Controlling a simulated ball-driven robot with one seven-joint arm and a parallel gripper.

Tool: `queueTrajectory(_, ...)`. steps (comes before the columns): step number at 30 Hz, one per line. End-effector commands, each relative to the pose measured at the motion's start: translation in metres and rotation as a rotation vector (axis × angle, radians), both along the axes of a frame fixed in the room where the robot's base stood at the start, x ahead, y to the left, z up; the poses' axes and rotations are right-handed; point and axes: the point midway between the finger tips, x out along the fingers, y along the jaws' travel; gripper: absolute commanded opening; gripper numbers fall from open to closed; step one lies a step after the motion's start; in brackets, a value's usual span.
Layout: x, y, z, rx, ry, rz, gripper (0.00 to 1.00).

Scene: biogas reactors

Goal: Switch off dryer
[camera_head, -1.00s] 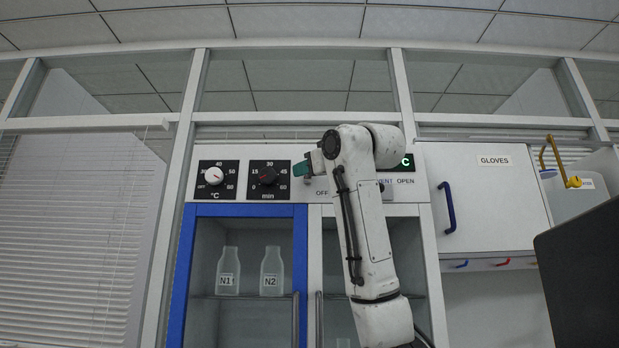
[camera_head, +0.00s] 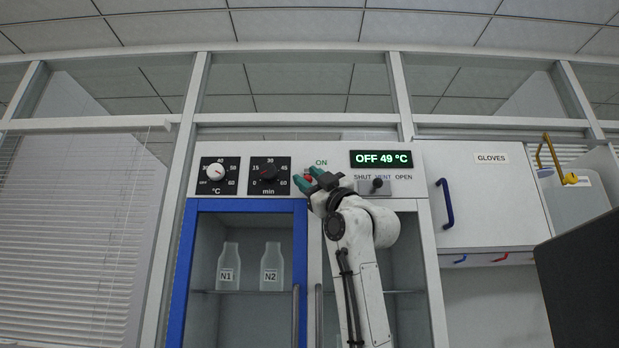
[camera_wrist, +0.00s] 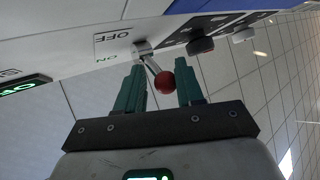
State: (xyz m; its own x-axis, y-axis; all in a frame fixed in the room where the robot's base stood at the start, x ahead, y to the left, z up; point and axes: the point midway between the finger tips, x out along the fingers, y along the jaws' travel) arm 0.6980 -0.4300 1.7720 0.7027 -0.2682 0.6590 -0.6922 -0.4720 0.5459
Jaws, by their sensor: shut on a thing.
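The dryer has a white control panel (camera_head: 335,157) above its glass doors. Its display (camera_head: 381,159) reads "OFF 49 °C". The switch is a small metal lever with a red ball knob (camera_head: 308,178), under the green "ON" label. The knob also shows in the wrist view (camera_wrist: 164,81), with the lever's metal base (camera_wrist: 142,48) on the panel. My gripper (camera_head: 307,179) has its teal fingers on either side of the knob and is shut on the lever. In the head view my gripper hides the "OFF" label; it shows in the wrist view.
A temperature dial (camera_head: 216,174) and a minutes dial (camera_head: 269,175) are left of the switch. A vent slider (camera_head: 377,184) is to the right. Below, a blue-framed door (camera_head: 189,270) covers bottles N1 (camera_head: 228,266) and N2 (camera_head: 271,265). A gloves cabinet (camera_head: 487,200) stands at right.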

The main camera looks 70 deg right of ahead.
Motion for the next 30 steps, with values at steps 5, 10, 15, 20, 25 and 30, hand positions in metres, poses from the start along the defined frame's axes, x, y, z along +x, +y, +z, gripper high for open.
queueTrajectory(5,0.0008,-0.0006,-0.0005,-0.025,-0.01,0.002,0.07)
queueTrajectory(10,0.001,-0.0006,-0.0005,-0.03,-0.012,0.001,0.07)
queueTrajectory(15,0.0011,-0.0005,-0.0003,-0.03,-0.012,0.001,0.07)
queueTrajectory(20,0.0011,-0.0004,-0.0003,-0.03,-0.012,0.001,0.46)
queueTrajectory(25,0.001,-0.0006,-0.0006,-0.029,-0.011,0.001,0.47)
queueTrajectory(30,-0.0026,0.0001,-0.0052,-0.029,-0.012,0.0,0.47)
